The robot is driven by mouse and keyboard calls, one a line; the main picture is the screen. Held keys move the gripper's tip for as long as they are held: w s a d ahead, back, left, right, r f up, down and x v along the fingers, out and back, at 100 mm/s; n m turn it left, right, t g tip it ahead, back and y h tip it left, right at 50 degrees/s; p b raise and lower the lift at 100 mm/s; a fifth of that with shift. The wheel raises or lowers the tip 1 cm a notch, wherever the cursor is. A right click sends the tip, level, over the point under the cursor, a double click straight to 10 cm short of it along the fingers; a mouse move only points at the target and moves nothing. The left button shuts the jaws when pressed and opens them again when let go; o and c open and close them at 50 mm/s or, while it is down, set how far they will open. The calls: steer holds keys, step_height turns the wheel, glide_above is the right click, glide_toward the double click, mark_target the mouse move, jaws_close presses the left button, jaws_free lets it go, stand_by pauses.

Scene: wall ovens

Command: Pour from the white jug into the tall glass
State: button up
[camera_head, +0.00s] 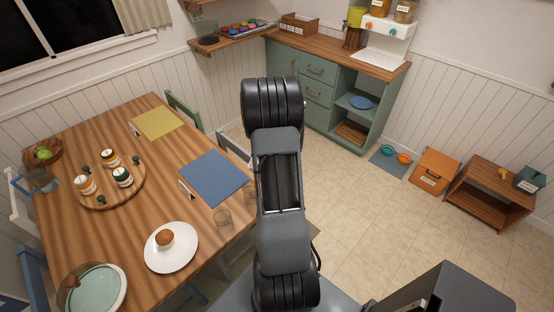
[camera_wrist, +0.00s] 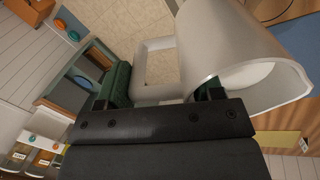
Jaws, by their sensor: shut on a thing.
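The white jug (camera_wrist: 225,45) is large at the upper right of the wrist view, held by its squared handle (camera_wrist: 143,68). My gripper (camera_wrist: 160,92) is shut on that handle, with a dark green finger at each side. The jug's wide mouth faces the lower right of the picture, and its pale inside shows in part. In the head view my arm hides the gripper and jug. I cannot tell which is the tall glass.
The wooden table (camera_head: 205,145) carries a blue mat (camera_head: 211,177), a yellow mat (camera_head: 158,123), a white plate (camera_head: 171,247) with a bun, and a round board (camera_head: 110,195) with several jars. A green cabinet (camera_head: 318,92) stands behind. Tiled floor (camera_head: 375,210) is open at right.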

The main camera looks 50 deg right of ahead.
steer(key=shift+w+f+g+h+b, duration=0.1)
steer(key=shift+f+g+h+b, duration=0.6)
steer(key=shift+b, duration=2.15)
steer(key=shift+a+f+h+b, duration=0.15)
steer(key=shift+f+h+b, duration=0.45)
steer(key=shift+b, duration=0.7)
steer(key=shift+r, duration=0.2)
steer(key=shift+w+a+r+g+h+b, duration=0.15)
steer(key=shift+a+r+g+h+b, duration=0.15)
steer(key=shift+r+h+b, duration=0.45)
steer(key=shift+f+b, duration=0.1)
steer(key=shift+b, duration=0.3)
steer(key=shift+h, duration=0.25)
